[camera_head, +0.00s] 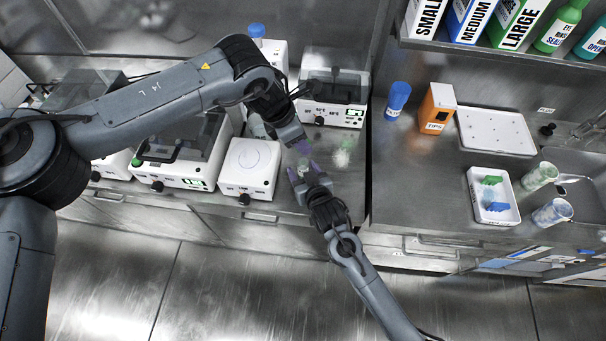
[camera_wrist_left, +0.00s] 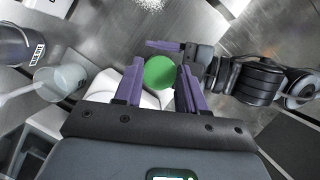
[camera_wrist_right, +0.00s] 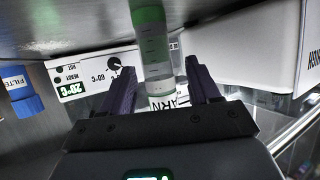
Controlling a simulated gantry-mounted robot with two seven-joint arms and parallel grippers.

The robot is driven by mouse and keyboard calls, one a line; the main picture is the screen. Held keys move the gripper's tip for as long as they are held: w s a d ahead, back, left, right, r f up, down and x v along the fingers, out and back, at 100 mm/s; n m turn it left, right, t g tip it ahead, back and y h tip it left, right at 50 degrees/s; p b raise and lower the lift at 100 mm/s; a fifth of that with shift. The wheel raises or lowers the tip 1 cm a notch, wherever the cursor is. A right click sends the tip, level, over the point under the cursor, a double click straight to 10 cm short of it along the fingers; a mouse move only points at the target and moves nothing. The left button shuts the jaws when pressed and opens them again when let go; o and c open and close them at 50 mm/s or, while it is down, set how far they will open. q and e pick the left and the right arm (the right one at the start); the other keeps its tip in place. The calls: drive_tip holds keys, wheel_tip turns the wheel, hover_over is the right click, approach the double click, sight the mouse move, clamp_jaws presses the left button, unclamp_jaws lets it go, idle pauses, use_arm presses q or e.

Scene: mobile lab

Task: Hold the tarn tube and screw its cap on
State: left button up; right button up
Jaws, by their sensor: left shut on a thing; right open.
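My left gripper (camera_head: 303,147) points down from above and is shut on the green cap (camera_wrist_left: 160,72), which shows as a round disc between its purple fingers. The clear tarn tube (camera_wrist_right: 156,55) shows in the right wrist view, with a partly readable white label (camera_wrist_right: 168,101) and green at the picture's top edge. My right gripper (camera_wrist_right: 160,90) is open, with its fingers on both sides of the tube near the label. In the head view the right gripper (camera_head: 303,172) is just below the left one. The joint between cap and tube is hidden.
A white device with a round plate (camera_head: 250,165) stands close to the left. A white machine (camera_head: 333,98) stands behind. A blue-capped container (camera_wrist_right: 18,84) shows at the left of the right wrist view. The counter's front edge lies near the right gripper.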

clamp_jaws()
idle(0.4)
use_arm(q)
hover_over(304, 161)
drive_tip(key=shift+s+a+f, duration=0.1)
drive_tip(key=shift+a+f, duration=0.15)
drive_tip(key=shift+f, duration=0.95)
drive_tip(key=shift+s+a+f, duration=0.1)
drive_tip(key=shift+a+f, duration=0.1)
drive_tip(key=shift+f, duration=1)
drive_tip(key=shift+f, duration=0.15)
drive_tip(key=shift+f, duration=0.75)
drive_tip(key=shift+f, duration=0.6)
